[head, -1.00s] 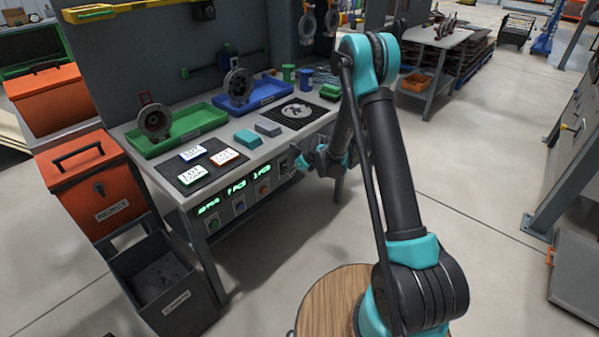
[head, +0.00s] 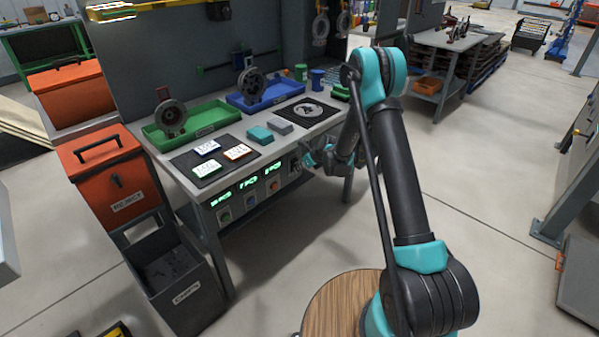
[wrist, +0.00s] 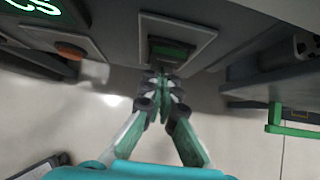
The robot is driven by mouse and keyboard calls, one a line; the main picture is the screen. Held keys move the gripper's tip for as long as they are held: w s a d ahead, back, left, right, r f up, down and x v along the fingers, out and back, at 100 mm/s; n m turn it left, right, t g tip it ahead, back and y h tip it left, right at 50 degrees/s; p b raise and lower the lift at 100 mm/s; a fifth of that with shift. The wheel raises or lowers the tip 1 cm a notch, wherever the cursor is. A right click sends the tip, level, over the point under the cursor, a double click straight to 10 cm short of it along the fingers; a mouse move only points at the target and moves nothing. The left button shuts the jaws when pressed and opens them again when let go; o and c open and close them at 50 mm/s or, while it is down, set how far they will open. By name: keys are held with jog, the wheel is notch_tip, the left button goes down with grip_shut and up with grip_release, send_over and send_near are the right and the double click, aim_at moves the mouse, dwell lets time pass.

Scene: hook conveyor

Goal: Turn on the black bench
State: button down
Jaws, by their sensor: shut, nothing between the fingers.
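The workbench (head: 212,188) has a grey top and a dark front panel in the head view. Three lit green displays (head: 247,182) sit on that panel, each above a round button. To their right is a plate with a switch (head: 294,166), near my gripper (head: 308,160). In the wrist view, the plate holds a dark recess with a dim green rocker (wrist: 172,50). My gripper (wrist: 160,78) is shut and empty, its fingertips just below the rocker in the picture. I cannot tell whether they touch it.
An orange reject bin (head: 110,180) and a dark grey open bin (head: 180,278) stand left of the bench. Green (head: 205,120) and blue (head: 285,90) trays with metal parts lie on top. Open floor (head: 480,240) lies to the right.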

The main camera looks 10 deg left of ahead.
jog(key=shift+r, duration=0.85)
